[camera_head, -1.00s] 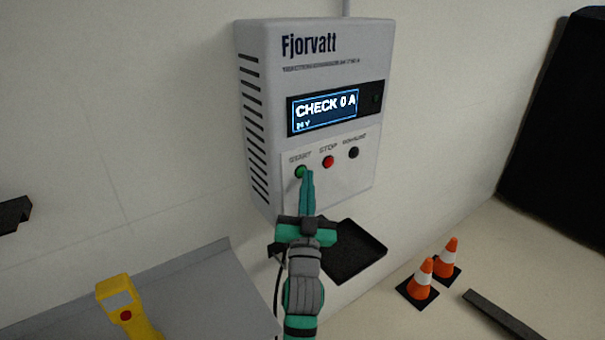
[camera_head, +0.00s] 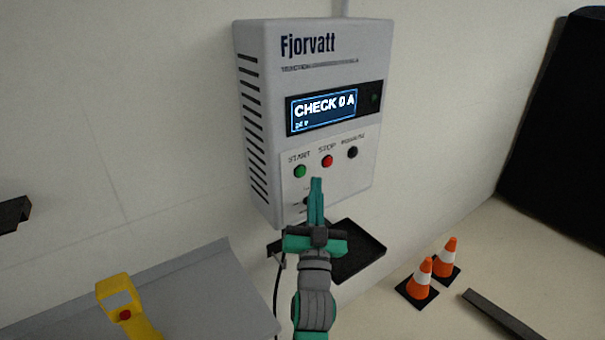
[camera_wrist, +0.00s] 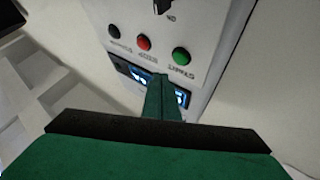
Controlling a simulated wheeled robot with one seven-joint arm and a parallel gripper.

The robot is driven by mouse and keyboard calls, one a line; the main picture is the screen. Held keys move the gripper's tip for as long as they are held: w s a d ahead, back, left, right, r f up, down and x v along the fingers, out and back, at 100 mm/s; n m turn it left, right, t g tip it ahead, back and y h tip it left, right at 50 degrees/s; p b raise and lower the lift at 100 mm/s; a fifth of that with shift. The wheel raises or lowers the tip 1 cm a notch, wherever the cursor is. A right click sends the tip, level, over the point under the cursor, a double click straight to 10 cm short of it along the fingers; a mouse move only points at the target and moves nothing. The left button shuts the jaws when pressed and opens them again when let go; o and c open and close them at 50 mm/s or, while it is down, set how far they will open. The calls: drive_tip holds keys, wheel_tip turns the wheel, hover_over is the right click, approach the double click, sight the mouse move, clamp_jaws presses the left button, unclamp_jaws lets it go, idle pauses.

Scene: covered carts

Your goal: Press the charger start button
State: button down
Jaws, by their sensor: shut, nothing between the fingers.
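The white Fjorvatt charger (camera_head: 262,100) hangs on the wall. Its lit display (camera_head: 323,108) reads "CHECK 0 A". Below it are the green START button (camera_head: 300,171), the red STOP button (camera_head: 327,161) and a black button (camera_head: 352,152). My gripper (camera_head: 316,182) is shut and empty, with its tips below and right of the green button, apart from it in the picture. In the wrist view the green button (camera_wrist: 181,56) and red button (camera_wrist: 143,43) show uncovered beyond my fingers (camera_wrist: 163,85), and the picture is upside down.
A black tray (camera_head: 368,262) lies under the charger. A grey surface (camera_head: 200,290) with a yellow handheld device (camera_head: 122,300) is at lower left. Two orange-white cones (camera_head: 421,278) stand at right near a dark bar (camera_head: 500,315). A dark knob (camera_head: 306,201) sits low on the charger.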

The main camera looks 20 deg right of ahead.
drive_tip(key=shift+s+d, duration=0.3)
drive_tip(key=shift+s, duration=0.4)
drive_tip(key=shift+s+d, duration=0.25)
drive_tip(key=shift+s, duration=0.4)
drive_tip(key=s+a+f+n+g+y, duration=0.1)
drive_tip(key=s+a+f, duration=0.3)
drive_tip(key=f, duration=0.5)
drive_tip(key=s+a+f+n+g+y, duration=0.1)
drive_tip(key=s+a+f+n+y, duration=0.15)
drive_tip(key=s+f, duration=0.5)
drive_tip(key=s+a+f+n+g+y, duration=0.1)
drive_tip(key=s+a+f, duration=0.25)
drive_tip(key=f, duration=0.55)
drive_tip(key=s+a+f+g, duration=0.1)
drive_tip(key=s+a+f, duration=0.2)
drive_tip(key=s, duration=0.6)
drive_tip(key=s+a+f+n+g+y, duration=0.1)
drive_tip(key=s+a+f, duration=0.1)
drive_tip(key=s, duration=0.7)
drive_tip(key=s+a+f+g+y, duration=0.1)
drive_tip(key=s+a+f+g, duration=0.1)
drive_tip(key=s, duration=0.7)
drive_tip(key=a+f, duration=0.1)
drive_tip(key=a, duration=0.1)
drive_tip(key=shift+s+a+f+n, duration=0.3)
drive_tip(key=shift+s+f+n, duration=0.05)
drive_tip(key=shift+s, duration=0.05)
